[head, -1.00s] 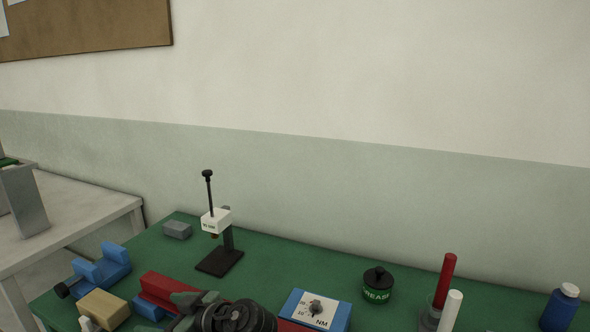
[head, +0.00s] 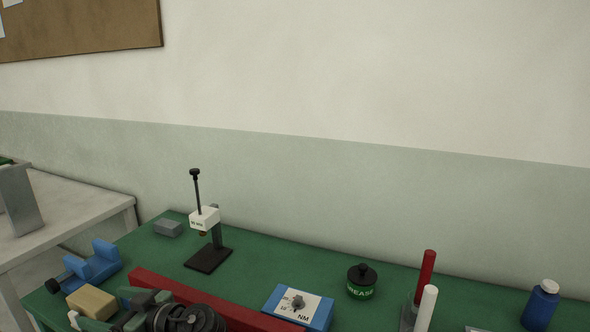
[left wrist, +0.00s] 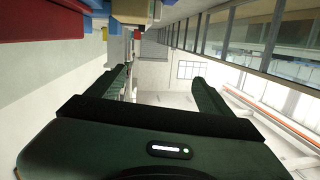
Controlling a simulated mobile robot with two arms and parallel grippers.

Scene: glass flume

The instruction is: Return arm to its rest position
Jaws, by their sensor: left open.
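My left gripper (head: 116,312) is at the bottom edge of the head view, partly cut off by the frame. Its dark wrist and greenish fingers are in front of the long red bar (head: 215,302) on the green bench. In the left wrist view my left gripper (left wrist: 160,82) has its two dark fingers spread wide apart. Nothing is between them. My right gripper is in neither view.
On the green bench (head: 250,262) are a blue cradle (head: 97,262), a tan block (head: 91,302), a small press stand (head: 207,257), a blue torque tester (head: 318,312), a grease pot (head: 361,284), red and white rods, and a blue bottle (head: 540,308).

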